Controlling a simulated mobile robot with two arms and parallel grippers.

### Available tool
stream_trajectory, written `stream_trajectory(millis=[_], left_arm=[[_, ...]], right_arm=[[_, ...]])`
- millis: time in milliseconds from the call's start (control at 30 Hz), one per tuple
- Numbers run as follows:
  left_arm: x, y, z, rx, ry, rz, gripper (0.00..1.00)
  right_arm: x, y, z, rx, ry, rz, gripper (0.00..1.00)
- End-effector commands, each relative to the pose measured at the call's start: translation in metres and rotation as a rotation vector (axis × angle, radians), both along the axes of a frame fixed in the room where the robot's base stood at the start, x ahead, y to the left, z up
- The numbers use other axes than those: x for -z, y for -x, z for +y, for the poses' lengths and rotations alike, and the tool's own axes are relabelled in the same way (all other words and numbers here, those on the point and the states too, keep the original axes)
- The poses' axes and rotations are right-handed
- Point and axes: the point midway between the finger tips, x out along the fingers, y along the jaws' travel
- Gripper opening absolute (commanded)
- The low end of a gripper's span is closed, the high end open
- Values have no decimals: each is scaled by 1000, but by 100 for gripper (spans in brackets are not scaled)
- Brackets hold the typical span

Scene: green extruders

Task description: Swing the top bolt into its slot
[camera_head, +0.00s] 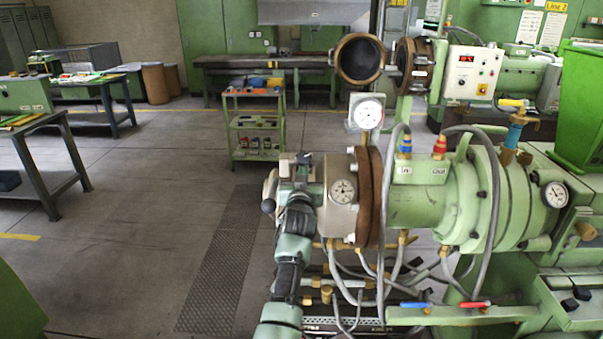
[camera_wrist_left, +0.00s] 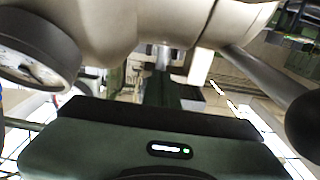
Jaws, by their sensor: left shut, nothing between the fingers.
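The near green extruder (camera_head: 420,205) has a pale round head (camera_head: 342,165) at its left end, with a dial gauge and a brown flange behind it. My left gripper (camera_head: 303,160) is at the left side of this head, near its upper part. It is shut, with nothing seen held in it. I cannot make out the top bolt or its slot; my gripper and wrist cover part of the head's left face. In the left wrist view, the head's pale curved metal (camera_wrist_left: 120,25) is very close above my gripper body. My right gripper is out of view.
A dark ball knob (camera_head: 268,206) on a lever sticks out left of the head; it looms at the right in the wrist view (camera_wrist_left: 305,125). Hoses hang below. Floor is free to the left; a green cart (camera_head: 255,125) stands behind.

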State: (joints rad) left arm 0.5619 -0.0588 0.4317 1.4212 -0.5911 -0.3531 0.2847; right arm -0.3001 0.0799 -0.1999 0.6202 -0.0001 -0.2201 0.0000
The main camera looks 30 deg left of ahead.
Motion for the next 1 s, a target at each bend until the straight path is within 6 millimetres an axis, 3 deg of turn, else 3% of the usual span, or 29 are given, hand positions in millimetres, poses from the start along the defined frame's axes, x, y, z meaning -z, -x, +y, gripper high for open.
stream_trajectory(millis=[1000], left_arm=[[-7, -15, 9, 0, 1, -1, 0]], right_arm=[[8, 0, 0, 0, 1, 0, 36]])
